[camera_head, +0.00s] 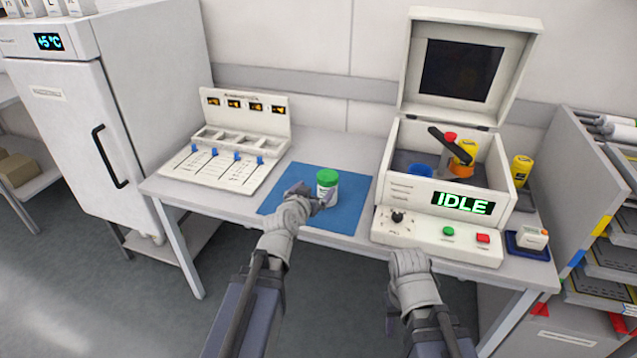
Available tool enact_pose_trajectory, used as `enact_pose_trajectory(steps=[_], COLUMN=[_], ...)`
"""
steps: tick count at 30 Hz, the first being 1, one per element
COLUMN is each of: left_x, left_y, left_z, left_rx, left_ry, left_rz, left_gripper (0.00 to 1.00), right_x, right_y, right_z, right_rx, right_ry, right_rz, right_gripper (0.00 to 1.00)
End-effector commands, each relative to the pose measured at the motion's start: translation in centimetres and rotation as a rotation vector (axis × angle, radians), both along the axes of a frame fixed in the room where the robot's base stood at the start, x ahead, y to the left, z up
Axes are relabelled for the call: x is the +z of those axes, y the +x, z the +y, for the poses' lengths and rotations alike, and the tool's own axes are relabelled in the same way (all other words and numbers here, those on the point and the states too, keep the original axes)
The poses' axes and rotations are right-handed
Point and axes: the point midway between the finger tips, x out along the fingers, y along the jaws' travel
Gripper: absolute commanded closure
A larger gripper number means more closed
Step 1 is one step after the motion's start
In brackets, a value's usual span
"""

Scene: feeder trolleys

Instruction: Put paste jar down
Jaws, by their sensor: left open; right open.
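The paste jar (327,188) is white with a green lid. It stands upright on the blue mat (345,212) in the middle of the table. My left gripper (315,196) is open at the jar's left side, with its fingers close to the jar's lower part; I cannot tell whether they touch it. My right gripper (407,258) is low in front of the table's edge, below the machine's control panel. Its fingertips are hard to make out, and nothing shows in it.
A machine (450,190) with a raised lid and an "IDLE" display stands right of the mat, with yellow jars in and beside it. A slotted panel (228,155) with blue sliders is on the left. A fridge (85,130) stands far left, a shelf rack (600,190) far right.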

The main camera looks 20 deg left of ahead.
Motion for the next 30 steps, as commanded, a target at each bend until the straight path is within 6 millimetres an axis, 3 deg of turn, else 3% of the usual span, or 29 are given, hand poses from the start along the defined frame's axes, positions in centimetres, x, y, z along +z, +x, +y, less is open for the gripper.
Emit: enact_pose_trajectory(steps=[11, 14, 16, 19, 22, 25, 30], left_x=[0.0, -1.1, -3.2, -7.3, -11.1, -13.7, -15.3], left_y=[-0.5, -0.9, -1.9, -5.1, -9.8, -14.8, -21.4], left_z=[-0.1, -2.2, -5.3, -10.6, -14.5, -16.3, -16.6], left_rx=[-0.004, -0.05, -0.12, -0.234, -0.304, -0.315, -0.255], left_ry=[-0.001, -0.003, -0.002, 0.017, 0.066, 0.136, 0.254], left_rz=[0.004, 0.061, 0.163, 0.389, 0.644, 0.878, 1.158], left_gripper=[0.0, 0.0, 0.0, 0.0, 0.0, 0.0, 0.0], right_x=[0.1, 0.1, 0.1, 0.1, 0.1, 0.1, 0.1], right_y=[0.0, 0.0, 0.0, 0.0, 0.0, 0.0, 0.0], right_z=[0.0, 0.0, 0.0, 0.0, 0.0, 0.0, 0.0], right_rx=[0.0, 0.0, 0.0, 0.0, 0.0, 0.0, 0.0], right_ry=[0.0, 0.0, 0.0, 0.0, 0.0, 0.0, 0.0], right_rz=[0.0, 0.0, 0.0, 0.0, 0.0, 0.0, 0.0], right_gripper=[0.5, 0.5, 0.5, 0.5, 0.5, 0.5, 0.5])
